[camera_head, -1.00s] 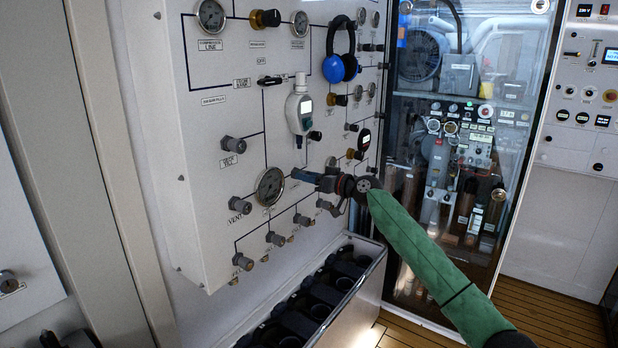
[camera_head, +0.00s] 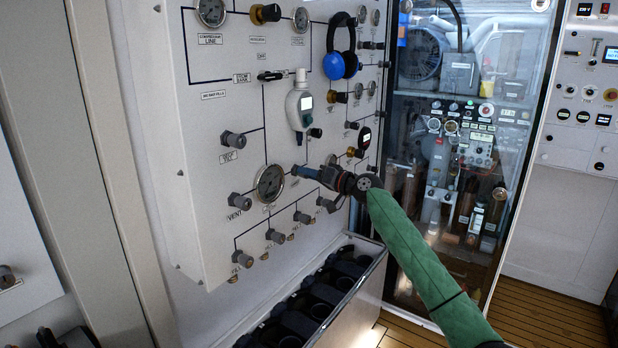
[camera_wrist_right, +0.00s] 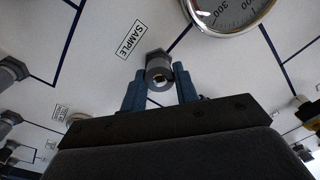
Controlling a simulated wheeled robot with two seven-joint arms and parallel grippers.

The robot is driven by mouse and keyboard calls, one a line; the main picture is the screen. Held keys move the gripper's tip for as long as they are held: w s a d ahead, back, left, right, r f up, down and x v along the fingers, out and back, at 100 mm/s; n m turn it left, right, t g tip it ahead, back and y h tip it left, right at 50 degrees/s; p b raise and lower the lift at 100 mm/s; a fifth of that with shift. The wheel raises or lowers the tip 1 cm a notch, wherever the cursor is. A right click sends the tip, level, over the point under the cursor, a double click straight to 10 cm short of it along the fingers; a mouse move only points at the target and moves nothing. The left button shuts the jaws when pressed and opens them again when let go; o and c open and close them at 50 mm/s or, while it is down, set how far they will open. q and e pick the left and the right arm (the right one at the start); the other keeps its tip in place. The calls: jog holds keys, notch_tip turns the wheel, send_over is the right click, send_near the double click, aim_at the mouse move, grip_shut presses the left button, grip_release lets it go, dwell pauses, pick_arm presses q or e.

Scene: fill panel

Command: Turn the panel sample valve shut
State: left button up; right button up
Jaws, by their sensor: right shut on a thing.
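The sample valve (camera_wrist_right: 158,70) is a grey round knob on the white panel, beside the label SAMPLE (camera_wrist_right: 129,39) in the right wrist view. My right gripper (camera_wrist_right: 159,80) has its two blue fingers on either side of the knob, shut on it. In the head view my right gripper (camera_head: 302,171) reaches the panel from the right, just right of the large gauge (camera_head: 269,184). There the gripper mostly hides the sample valve. My left gripper is not in view.
The panel (camera_head: 215,115) carries several other knobs, gauges and a grey handheld meter (camera_head: 299,105) above my gripper. Blue ear defenders (camera_head: 341,62) hang higher up. A trough of dark round holders (camera_head: 345,290) runs below. A glass-fronted cabinet (camera_head: 465,60) stands to the right.

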jog(key=shift+d+m+t+p, duration=0.15)
jog(key=shift+m+p, duration=0.3)
jog(key=shift+m, duration=1.6)
jog(key=shift+a+m+t+p, duration=0.15)
jog(key=shift+m+p, duration=0.25)
jog(key=shift+m, duration=1.65)
jog(key=o, duration=0.9)
jog(key=shift+w+d, duration=0.1)
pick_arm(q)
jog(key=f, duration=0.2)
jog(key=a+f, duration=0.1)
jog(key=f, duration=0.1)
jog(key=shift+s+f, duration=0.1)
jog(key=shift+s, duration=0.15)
pick_arm(e)
jog(key=shift+o, duration=0.4)
